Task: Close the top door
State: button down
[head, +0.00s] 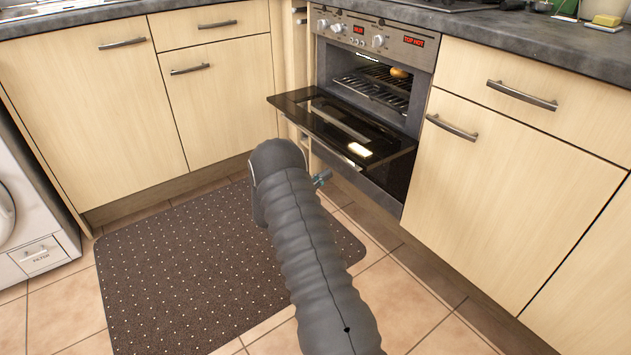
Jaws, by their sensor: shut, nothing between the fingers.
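The oven (376,60) is built in between the cupboards at the back right. Its top door (330,128) is dark glass, hinged at its lower edge, and hangs open, lowered to about level. The cavity above it shows wire racks (375,88) and a small yellowish round thing (399,73). My grey ribbed arm reaches up from the bottom of the head view. Only a small part of my gripper (322,179) shows past the arm's end, just below the door's front edge. It is shut and empty. Most of it is hidden behind the arm, and I cannot tell whether it touches the door.
Cupboards with bar handles stand left (100,110) and right (500,180) of the oven. A dark dotted mat (190,270) lies on the tiled floor. A white washing machine (30,215) is at the left edge. A grey worktop (560,45) runs above, with a sponge (605,20) on it.

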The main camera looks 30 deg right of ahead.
aim_at(345, 162)
jog(key=x, duration=0.3)
jog(key=shift+d, duration=0.25)
jog(key=shift+d+r+p, duration=0.1)
jog(key=shift+r+p, duration=0.05)
jog(key=shift+r, duration=0.9)
jog(key=shift+d+r+p, duration=0.15)
jog(key=shift+r, duration=0.9)
